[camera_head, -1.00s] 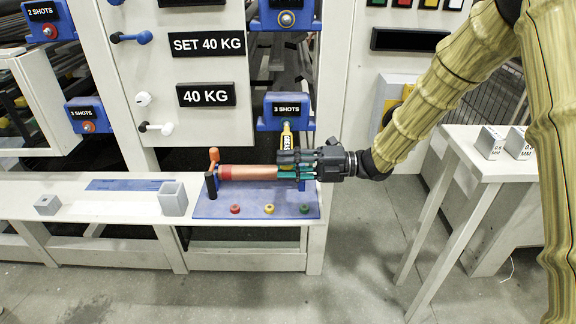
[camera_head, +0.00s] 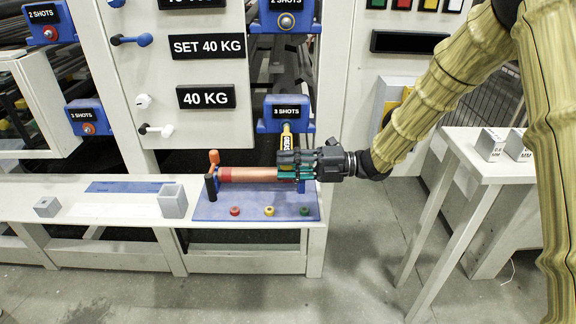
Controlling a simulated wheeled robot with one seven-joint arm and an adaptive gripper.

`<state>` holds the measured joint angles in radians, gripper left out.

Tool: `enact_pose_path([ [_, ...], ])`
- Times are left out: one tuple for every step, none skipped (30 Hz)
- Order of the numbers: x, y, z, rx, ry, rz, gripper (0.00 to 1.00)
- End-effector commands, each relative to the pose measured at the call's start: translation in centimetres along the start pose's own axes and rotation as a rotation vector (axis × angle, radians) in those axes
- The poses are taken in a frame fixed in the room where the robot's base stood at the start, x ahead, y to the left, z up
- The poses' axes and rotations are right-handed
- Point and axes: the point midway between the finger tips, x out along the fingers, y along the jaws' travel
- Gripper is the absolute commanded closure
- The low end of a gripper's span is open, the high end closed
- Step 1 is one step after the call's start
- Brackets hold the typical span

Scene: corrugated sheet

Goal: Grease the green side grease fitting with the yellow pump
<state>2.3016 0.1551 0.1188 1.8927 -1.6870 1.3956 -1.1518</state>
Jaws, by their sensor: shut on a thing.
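The yellow pump (camera_head: 286,141), with a dark-lettered label, stands roughly upright beneath a blue block marked 3 SHOTS (camera_head: 286,112). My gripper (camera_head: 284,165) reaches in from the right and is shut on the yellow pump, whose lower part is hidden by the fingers. A copper-coloured cylinder (camera_head: 250,175) with a red band lies level to the left of my fingers, and its right end is hidden by them. An orange knob (camera_head: 214,157) and a black grip (camera_head: 210,187) are at its left end. I cannot make out a green fitting.
Red (camera_head: 235,211), yellow (camera_head: 269,211) and green (camera_head: 304,211) round pieces sit along the front of a blue mat (camera_head: 220,208). Grey blocks (camera_head: 173,201) stand left on the white bench. A white panel (camera_head: 210,125) rises behind. A white side table (camera_head: 490,168) stands right.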

Motion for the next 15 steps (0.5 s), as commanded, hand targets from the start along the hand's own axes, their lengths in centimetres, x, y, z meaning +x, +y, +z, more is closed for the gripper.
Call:
enact_pose_path([
  [0.0, 0.1, 0.1, -0.002, -0.001, 0.001, 0.99],
  [0.0, 0.1, 0.1, -0.002, -0.002, 0.001, 0.99],
  [0.0, 0.1, 0.1, -0.002, -0.002, 0.001, 0.99],
  [0.0, 0.1, 0.1, -0.002, -0.002, 0.001, 0.99],
  [0.0, 0.1, 0.0, -0.002, -0.002, 0.001, 0.99],
  [0.0, 0.1, -0.1, -0.002, -0.002, 0.001, 0.99],
  [0.0, 0.1, -0.1, -0.002, -0.002, 0.001, 0.99],
  [0.0, 0.1, -0.2, -0.002, -0.002, 0.001, 0.99],
  [0.0, 0.1, -0.3, -0.001, -0.002, 0.001, 0.99],
  [0.0, 0.1, -0.4, -0.001, -0.002, 0.001, 0.99],
  [0.0, 0.1, -0.5, -0.001, -0.002, 0.001, 0.99],
  [0.0, 0.1, -0.6, -0.001, -0.002, 0.001, 0.99],
  [0.0, 0.1, -0.7, -0.002, -0.002, 0.001, 0.99],
  [0.0, 0.1, -0.8, -0.002, -0.002, 0.001, 0.99],
  [0.0, 0.1, -0.9, -0.002, -0.002, 0.001, 0.99],
])
